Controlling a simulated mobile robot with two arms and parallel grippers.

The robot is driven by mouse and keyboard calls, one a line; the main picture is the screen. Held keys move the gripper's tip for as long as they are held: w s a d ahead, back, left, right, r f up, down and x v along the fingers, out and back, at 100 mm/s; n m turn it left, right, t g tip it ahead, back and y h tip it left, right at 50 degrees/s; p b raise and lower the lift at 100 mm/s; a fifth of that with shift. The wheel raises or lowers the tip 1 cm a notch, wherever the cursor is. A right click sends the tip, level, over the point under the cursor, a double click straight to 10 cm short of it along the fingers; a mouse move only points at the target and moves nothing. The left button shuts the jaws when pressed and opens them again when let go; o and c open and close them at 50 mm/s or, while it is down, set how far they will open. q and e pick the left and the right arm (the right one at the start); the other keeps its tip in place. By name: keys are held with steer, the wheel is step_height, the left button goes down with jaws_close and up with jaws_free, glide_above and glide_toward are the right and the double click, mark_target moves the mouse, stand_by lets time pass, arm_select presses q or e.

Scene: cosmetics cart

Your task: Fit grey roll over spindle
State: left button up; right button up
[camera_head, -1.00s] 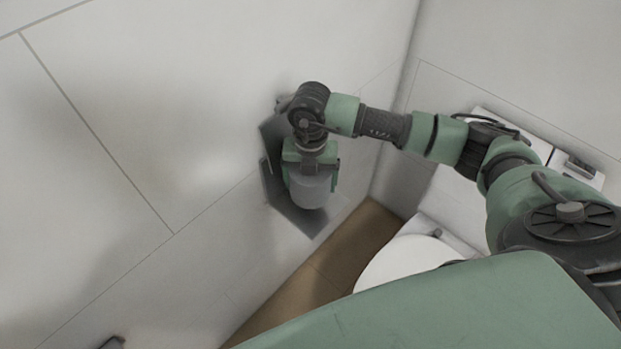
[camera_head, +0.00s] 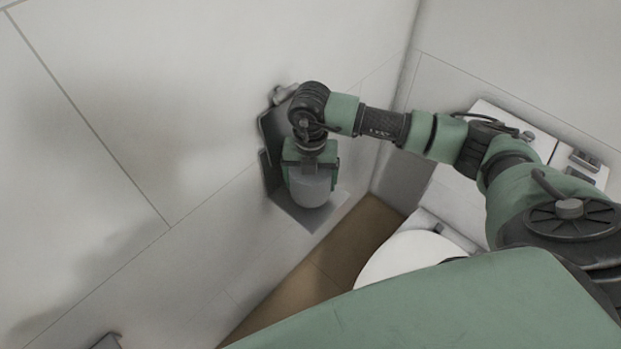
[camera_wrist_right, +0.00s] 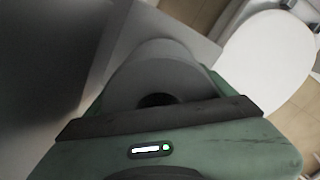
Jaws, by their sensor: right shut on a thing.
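The grey roll (camera_head: 311,190) is held below my right gripper (camera_head: 310,168), close in front of the wall holder (camera_head: 270,135). My right gripper is shut on the roll. In the right wrist view the roll (camera_wrist_right: 160,70) stands out beyond the gripper body, with the dark hole of its core near the gripper edge. The holder is a dark grey plate on the wall with a lower plate (camera_head: 308,217) under the roll. The spindle cannot be made out; the roll and gripper may hide it. My left gripper is out of view.
A white toilet (camera_head: 405,258) stands to the right of the roll, with its lid also large in the right wrist view (camera_wrist_right: 268,55). The tiled wall (camera_head: 200,120) is close on the left. Brown floor (camera_head: 320,265) shows below. A dark fitting (camera_head: 108,342) is at the bottom left.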

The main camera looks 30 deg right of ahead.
steer(key=shift+f+b, duration=1)
steer(key=shift+f, duration=0.35)
steer(key=o, duration=1.3)
steer(key=shift+r, duration=0.15)
step_height(320, 180, up, 8)
steer(key=shift+f, duration=0.15)
steer(key=shift+s+f, duration=0.1)
